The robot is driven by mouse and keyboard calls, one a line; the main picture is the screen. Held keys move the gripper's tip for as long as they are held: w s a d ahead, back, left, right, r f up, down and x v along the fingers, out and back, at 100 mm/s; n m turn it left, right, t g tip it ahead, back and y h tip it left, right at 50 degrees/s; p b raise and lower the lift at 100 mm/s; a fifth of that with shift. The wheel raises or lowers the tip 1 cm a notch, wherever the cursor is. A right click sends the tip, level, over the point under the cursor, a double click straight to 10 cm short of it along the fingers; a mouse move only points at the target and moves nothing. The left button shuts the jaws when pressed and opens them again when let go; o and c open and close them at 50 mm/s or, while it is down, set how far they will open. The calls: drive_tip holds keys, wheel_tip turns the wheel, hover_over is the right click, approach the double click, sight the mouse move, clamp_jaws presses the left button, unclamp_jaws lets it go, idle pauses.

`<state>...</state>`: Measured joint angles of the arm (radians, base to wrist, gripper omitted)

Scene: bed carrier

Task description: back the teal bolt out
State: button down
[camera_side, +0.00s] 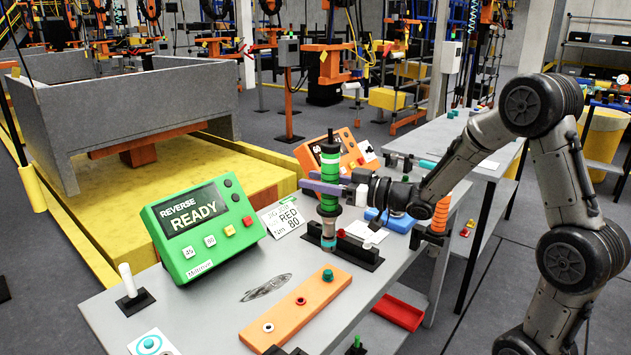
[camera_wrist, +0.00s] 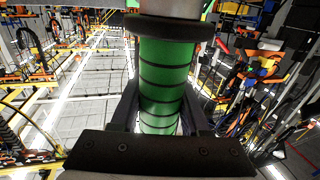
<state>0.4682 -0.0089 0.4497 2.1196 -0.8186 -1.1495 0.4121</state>
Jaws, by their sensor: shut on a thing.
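My gripper (camera_side: 335,188) is shut around the green grip of an upright tool (camera_side: 329,168). In the wrist view the green, black-banded tool (camera_wrist: 165,75) stands between the two dark fingers of my gripper (camera_wrist: 162,112). The tool's lower end is by a black stand on the bench; I cannot tell whether it is seated in it. The teal bolt (camera_side: 327,275) sits at the far right end of an orange bar (camera_side: 283,318), with a red one and a white one along the same bar. A green controller (camera_side: 203,227) displays "REVERSE READY".
The black stand (camera_side: 366,257) is right of the tool. An orange controller (camera_side: 307,152) stands behind the tool. A white-handled post (camera_side: 128,283) is at the left, and a red tray (camera_side: 399,311) lies below the bench's right edge.

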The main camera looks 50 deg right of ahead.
drive_tip(key=shift+f, duration=3.95)
idle(1.0)
drive_tip(key=shift+r, duration=1.15)
idle(1.9)
